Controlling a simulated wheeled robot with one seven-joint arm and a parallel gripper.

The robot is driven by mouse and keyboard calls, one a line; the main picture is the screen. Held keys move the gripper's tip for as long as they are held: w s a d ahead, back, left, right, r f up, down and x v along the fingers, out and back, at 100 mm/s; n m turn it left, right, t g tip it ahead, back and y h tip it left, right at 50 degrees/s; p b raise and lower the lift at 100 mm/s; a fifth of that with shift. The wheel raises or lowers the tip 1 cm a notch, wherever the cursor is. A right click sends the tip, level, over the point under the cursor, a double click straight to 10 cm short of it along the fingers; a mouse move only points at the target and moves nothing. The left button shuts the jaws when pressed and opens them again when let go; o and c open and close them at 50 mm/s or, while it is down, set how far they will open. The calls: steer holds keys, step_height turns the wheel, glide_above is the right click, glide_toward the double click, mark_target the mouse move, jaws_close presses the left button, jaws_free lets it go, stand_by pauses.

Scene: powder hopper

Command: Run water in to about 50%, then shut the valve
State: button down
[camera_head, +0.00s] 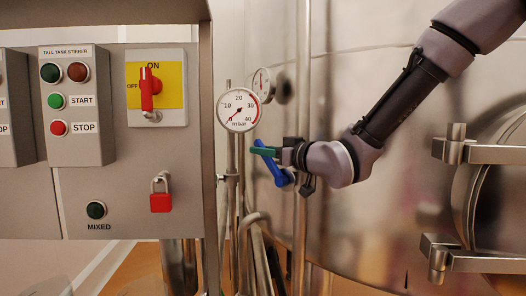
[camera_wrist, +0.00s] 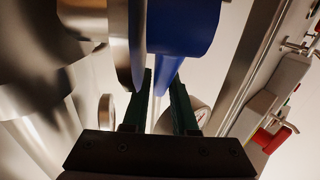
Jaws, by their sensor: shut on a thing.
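The valve's blue lever (camera_head: 276,170) slants down to the right beside a vertical pipe, in front of the steel tank (camera_head: 345,215). My gripper (camera_head: 264,151), with green fingers, is at the lever and shut on it. In the wrist view the blue lever (camera_wrist: 185,28) comes down between the two green fingers (camera_wrist: 166,98), and its lower end is narrow. The valve body is mostly hidden behind the lever and gripper. A round gauge (camera_head: 238,109) marked in mbar stands just above the gripper, with its needle toward the lower left, near the low end. No water is visible.
A second gauge (camera_head: 262,85) is seen at an angle behind. At left is a control panel (camera_head: 130,185) with a red rotary switch (camera_head: 150,88), a red padlock (camera_head: 160,202) and start and stop buttons. Steel hatch hinges (camera_head: 455,151) project at right.

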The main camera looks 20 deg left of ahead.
steer(key=shift+w+a+f+g+h, duration=0.25)
steer(key=shift+a+f+g+h, duration=0.35)
steer(key=shift+h, duration=0.5)
step_height(320, 180, down, 7)
steer(key=a+g+h, duration=0.1)
steer(key=g+h, duration=0.2)
steer(key=h, duration=0.4)
steer(key=shift+w+a+h, duration=0.15)
steer(key=shift+w+h, duration=0.1)
steer(key=shift+h, duration=0.05)
steer(key=shift+f, duration=0.1)
stand_by(0.3)
stand_by(0.4)
steer(key=c, duration=0.7)
jaws_free()
steer(key=shift+r, duration=0.2)
